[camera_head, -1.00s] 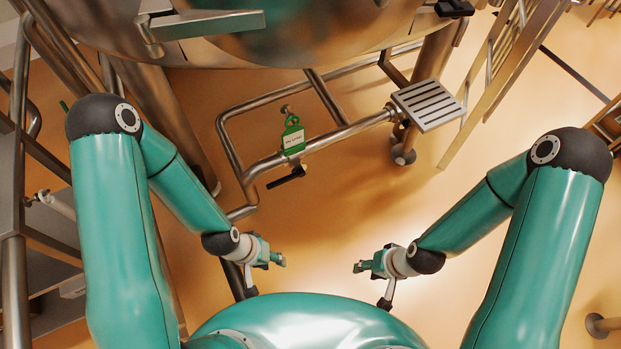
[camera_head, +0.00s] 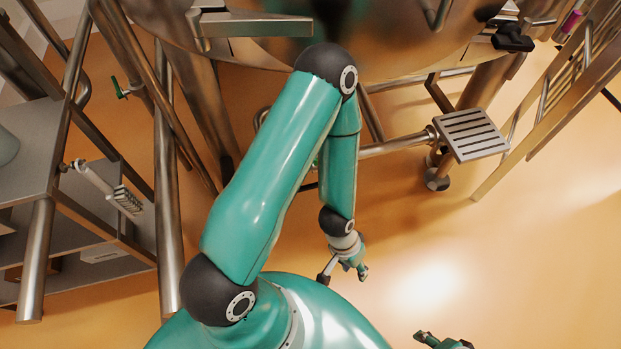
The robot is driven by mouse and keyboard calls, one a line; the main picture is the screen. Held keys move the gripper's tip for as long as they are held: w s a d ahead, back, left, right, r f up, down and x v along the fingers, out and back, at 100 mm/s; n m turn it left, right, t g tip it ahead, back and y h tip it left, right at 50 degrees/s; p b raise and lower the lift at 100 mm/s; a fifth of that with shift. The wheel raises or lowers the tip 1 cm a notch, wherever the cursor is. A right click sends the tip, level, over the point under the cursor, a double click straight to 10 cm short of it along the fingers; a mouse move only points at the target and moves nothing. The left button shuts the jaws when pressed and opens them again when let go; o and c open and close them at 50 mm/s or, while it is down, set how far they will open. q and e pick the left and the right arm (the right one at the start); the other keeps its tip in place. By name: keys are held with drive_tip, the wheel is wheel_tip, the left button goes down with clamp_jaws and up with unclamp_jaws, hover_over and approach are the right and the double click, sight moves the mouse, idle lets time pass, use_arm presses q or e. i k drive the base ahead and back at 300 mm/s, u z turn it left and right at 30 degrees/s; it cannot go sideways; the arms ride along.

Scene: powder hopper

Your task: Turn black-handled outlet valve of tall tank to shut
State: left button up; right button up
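My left arm crosses the middle of the head view. Its green-and-grey gripper (camera_head: 356,265) hangs below the pipework over the orange floor, touching nothing, and is too small to tell open from shut. My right gripper (camera_head: 442,341) shows only in part at the bottom edge. The rounded steel tank (camera_head: 400,50) fills the top. A black valve handle (camera_head: 513,38) shows at its right underside. On the pipe (camera_head: 395,144) below, a black handle (camera_head: 308,187) is nearly all hidden behind my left arm, and so is its green tag. I cannot tell which handle is the outlet valve.
A slotted grey step (camera_head: 470,134) stands right of the pipe. A steel rack (camera_head: 40,190) and leaning posts crowd the left, with a white brush (camera_head: 112,188) there. A ladder-like frame (camera_head: 560,90) stands at right. The orange floor at lower right is clear.

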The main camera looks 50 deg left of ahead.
sight(312, 185)
drive_tip(key=u, duration=0.05)
drive_tip(key=k, duration=1)
drive_tip(key=z, duration=1.25)
drive_tip(key=i, duration=0.1)
drive_tip(key=u, duration=3)
drive_tip(key=i, duration=0.35)
drive_tip(key=z, duration=0.05)
drive_tip(key=k, duration=0.55)
drive_tip(key=u, duration=0.25)
drive_tip(key=i, duration=0.55)
drive_tip(key=z, duration=0.15)
